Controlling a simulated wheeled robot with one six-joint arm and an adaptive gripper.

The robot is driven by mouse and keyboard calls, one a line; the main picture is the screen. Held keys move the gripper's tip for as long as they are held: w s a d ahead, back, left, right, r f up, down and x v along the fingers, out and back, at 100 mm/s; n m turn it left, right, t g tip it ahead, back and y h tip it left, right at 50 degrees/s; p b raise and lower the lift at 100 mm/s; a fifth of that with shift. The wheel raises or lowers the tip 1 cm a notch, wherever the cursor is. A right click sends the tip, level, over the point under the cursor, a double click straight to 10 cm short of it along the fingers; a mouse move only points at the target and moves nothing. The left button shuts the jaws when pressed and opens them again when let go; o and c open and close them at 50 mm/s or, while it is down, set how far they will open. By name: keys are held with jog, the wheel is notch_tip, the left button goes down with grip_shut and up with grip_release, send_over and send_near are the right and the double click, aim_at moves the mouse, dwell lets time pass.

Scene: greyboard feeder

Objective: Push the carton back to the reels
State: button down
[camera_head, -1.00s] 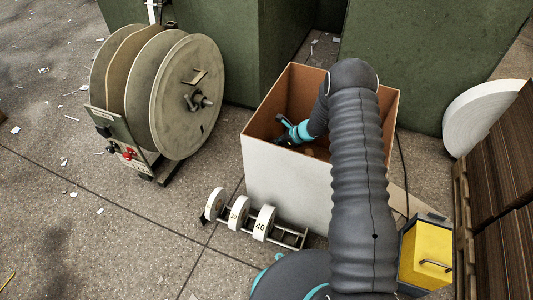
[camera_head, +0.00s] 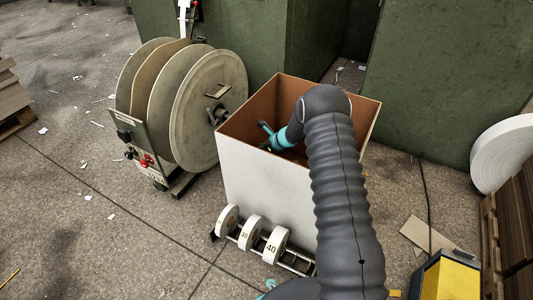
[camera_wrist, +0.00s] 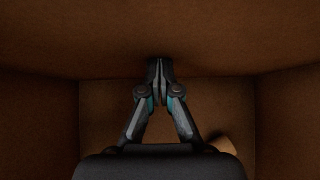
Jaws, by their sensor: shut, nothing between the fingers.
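The carton (camera_head: 262,185) is an open box, white outside and brown inside, upright on the floor in the middle of the head view. The reels (camera_head: 205,112) are large pale discs on a stand to its left. The carton's left corner overlaps the edge of the front disc in the picture; I cannot tell whether they touch. My gripper (camera_head: 266,138) is inside the carton, reaching over its right side towards its left wall. In the wrist view my gripper (camera_wrist: 158,66) is shut and empty, its tips close to a brown inner wall (camera_wrist: 200,40); contact is unclear.
A low rack of numbered weights (camera_head: 276,243) stands in front of the carton. A yellow box (camera_head: 450,280) is at the lower right, near a flat cardboard piece (camera_head: 425,235). A white roll (camera_head: 503,152) stands far right. Green panels (camera_head: 450,80) stand behind. Floor is open at left.

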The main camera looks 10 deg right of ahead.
jog(key=shift+d, duration=0.2)
jog(key=s+d+f+v, duration=0.1)
jog(key=f+v, duration=0.1)
jog(key=v, duration=1.1)
jog(key=s+a+r+n+h+p, duration=0.1)
jog(key=s+r+n, duration=0.35)
jog(key=r, duration=0.45)
jog(key=s+a+r+n+g+p, duration=0.1)
jog(key=s+a+r+n, duration=0.1)
jog(key=s+r+n, duration=0.5)
jog(key=s+a+r+n+h+p, duration=0.1)
jog(key=s+r, duration=0.3)
jog(key=r, duration=0.7)
jog(key=s+d+r+n+h+p, duration=0.1)
jog(key=s+r+n, duration=0.3)
jog(key=s, duration=0.5)
jog(key=s+d+r+n+t+h+p, duration=0.1)
jog(key=s+r+n, duration=0.3)
jog(key=s, duration=0.5)
jog(key=s+d+r+n+h+p, duration=0.2)
jog(key=s+d+r+n+h, duration=0.1)
jog(key=s, duration=0.7)
jog(key=shift+d+r+n, duration=0.15)
jog(key=shift+r+n, duration=0.35)
jog(key=shift+n, duration=0.25)
